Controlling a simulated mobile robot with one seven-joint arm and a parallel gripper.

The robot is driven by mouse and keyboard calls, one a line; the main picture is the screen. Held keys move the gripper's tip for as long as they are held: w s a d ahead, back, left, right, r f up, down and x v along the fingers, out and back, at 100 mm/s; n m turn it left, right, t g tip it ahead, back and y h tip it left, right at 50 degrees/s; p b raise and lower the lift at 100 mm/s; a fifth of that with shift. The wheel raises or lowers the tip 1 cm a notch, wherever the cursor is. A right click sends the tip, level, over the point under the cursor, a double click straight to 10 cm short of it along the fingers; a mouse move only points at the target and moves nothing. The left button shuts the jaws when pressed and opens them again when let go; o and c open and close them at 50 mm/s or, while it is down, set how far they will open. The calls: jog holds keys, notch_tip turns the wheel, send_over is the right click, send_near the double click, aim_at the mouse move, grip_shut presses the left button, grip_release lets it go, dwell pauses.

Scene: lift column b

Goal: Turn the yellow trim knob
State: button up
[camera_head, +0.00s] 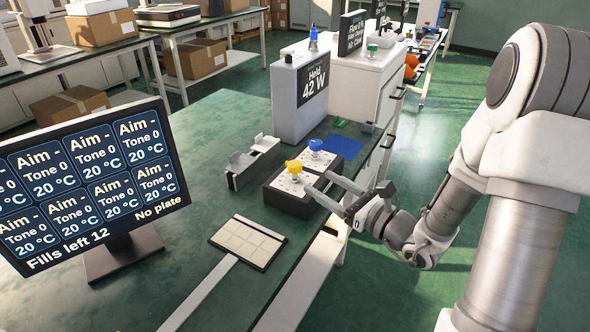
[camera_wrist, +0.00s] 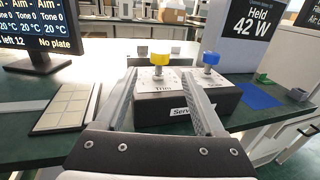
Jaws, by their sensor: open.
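The yellow trim knob (camera_head: 293,166) stands on the left white top plate of a dark control box (camera_head: 288,203) on the green bench. It also shows in the wrist view (camera_wrist: 158,60), above a label reading "Trim". A blue knob (camera_head: 315,145) stands on the plate beside it, and to its right in the wrist view (camera_wrist: 210,59). My gripper (camera_head: 318,182) is open, its two fingers reaching toward the box from the right. In the wrist view the open fingers (camera_wrist: 160,98) lie on either side of the lower line to the yellow knob, which appears beyond them and untouched.
A monitor (camera_head: 90,185) stands at the left. A tile tray (camera_head: 248,242) lies on the bench in front of the box. A grey bracket (camera_head: 253,160) sits left of the box. A "Held 42 W" unit (camera_head: 300,100) and a blue mat (camera_head: 343,146) are behind it.

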aim_at(300, 170)
jog(key=b+x, duration=0.1)
jog(key=x, duration=0.8)
jog(key=shift+w+a, duration=0.15)
jog(key=shift+a, duration=0.05)
grip_shut()
